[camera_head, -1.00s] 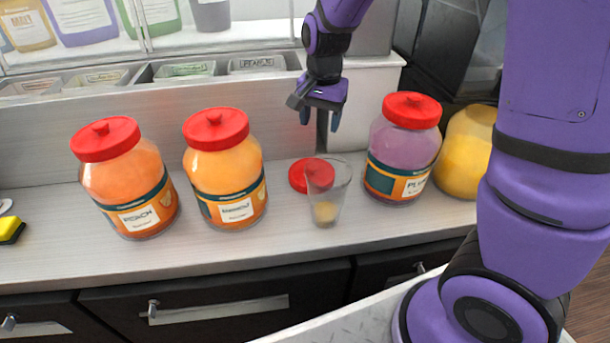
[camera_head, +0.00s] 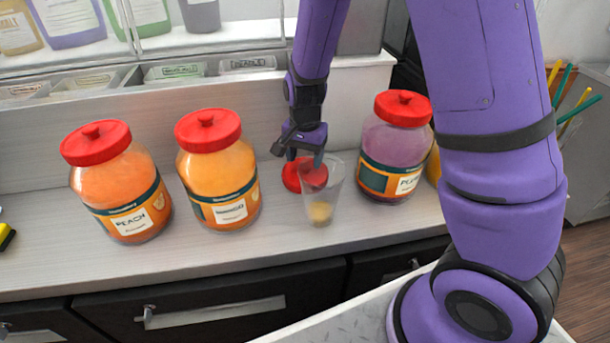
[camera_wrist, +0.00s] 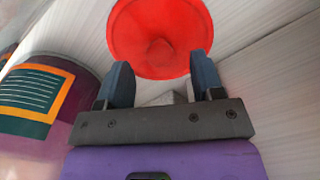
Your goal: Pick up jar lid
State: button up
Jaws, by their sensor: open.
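The red jar lid (camera_head: 303,174) lies on the counter behind a clear cup, which hides part of it in the head view. In the wrist view the lid (camera_wrist: 160,35) shows its top with the central knob, just beyond my fingertips. My gripper (camera_head: 304,160) is low over the lid, pointing down. In the wrist view its two blue fingers (camera_wrist: 158,82) are open with the lid's knob near the line between the tips. Nothing is held. I cannot tell whether the fingers touch the lid.
The clear cup (camera_head: 333,190) with some yellow content stands right in front of the lid. A purple jar (camera_head: 392,155) is to the right. The orange mango jar (camera_head: 219,178) and peach jar (camera_head: 121,190) stand to the left. Counter (camera_head: 290,232) in front is clear.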

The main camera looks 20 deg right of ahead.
jog(key=shift+f, duration=0.95)
jog(key=c, duration=1)
jog(key=shift+r, duration=0.15)
